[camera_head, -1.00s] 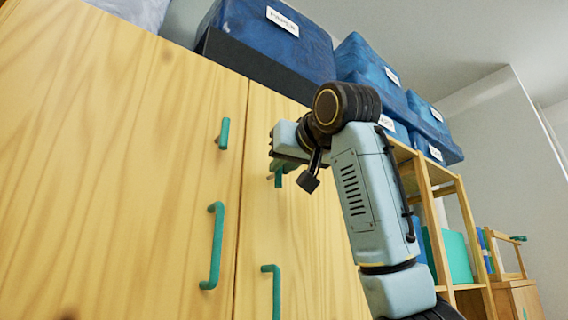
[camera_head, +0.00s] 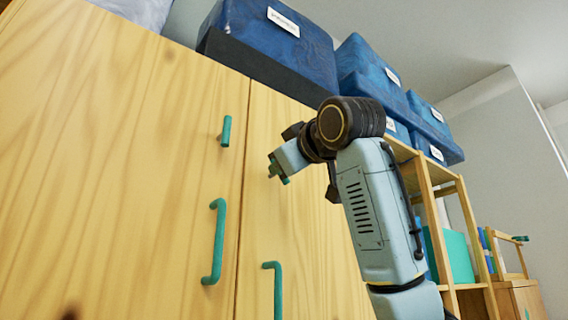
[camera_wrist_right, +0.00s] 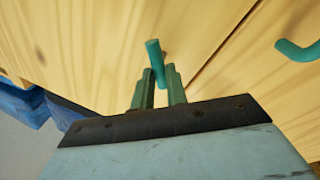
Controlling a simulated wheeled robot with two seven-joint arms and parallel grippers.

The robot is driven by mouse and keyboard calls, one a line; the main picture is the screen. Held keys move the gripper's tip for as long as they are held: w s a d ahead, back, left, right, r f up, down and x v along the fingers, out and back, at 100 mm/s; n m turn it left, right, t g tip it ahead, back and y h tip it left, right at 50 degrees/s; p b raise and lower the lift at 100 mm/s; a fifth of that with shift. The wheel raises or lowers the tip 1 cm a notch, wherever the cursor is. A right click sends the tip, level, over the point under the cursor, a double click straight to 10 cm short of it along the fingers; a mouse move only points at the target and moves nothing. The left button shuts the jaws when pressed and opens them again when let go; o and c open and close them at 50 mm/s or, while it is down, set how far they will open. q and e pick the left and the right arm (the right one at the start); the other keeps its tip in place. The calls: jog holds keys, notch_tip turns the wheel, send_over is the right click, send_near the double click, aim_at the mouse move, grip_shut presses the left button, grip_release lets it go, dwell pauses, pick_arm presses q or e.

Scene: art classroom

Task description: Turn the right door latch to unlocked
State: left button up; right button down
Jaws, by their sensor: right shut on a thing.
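The right door latch is a short teal bar, seen in the right wrist view (camera_wrist_right: 154,56) sticking out between my fingers. My right gripper (camera_wrist_right: 160,88) is shut on it, with one green finger on each side. In the head view my right gripper (camera_head: 279,170) is at the upper part of the right door (camera_head: 262,215) and largely hides the latch. The latch looks tilted in the wrist view; its exact angle against the door is hard to tell. My left gripper is not in view.
The left door (camera_head: 120,170) has a teal latch (camera_head: 226,131) and a long handle (camera_head: 216,240). The right door's handle (camera_head: 274,290) is below my gripper. Blue boxes (camera_head: 275,45) sit on top. A wooden shelf (camera_head: 428,205) stands at the right.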

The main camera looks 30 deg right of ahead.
jog(key=shift+f+n+t+y+p, duration=0.15)
jog(key=shift+n+y, duration=0.3)
jog(key=shift+n, duration=1.55)
jog(key=shift+f+n+t+y+p, duration=0.15)
jog(key=shift+n+y, duration=0.35)
jog(key=shift+n, duration=1.5)
jog(key=shift+f+n+t+y+p, duration=0.15)
jog(key=shift+n+y, duration=0.3)
jog(key=shift+n, duration=1.55)
jog(key=c, duration=1.4)
grip_release()
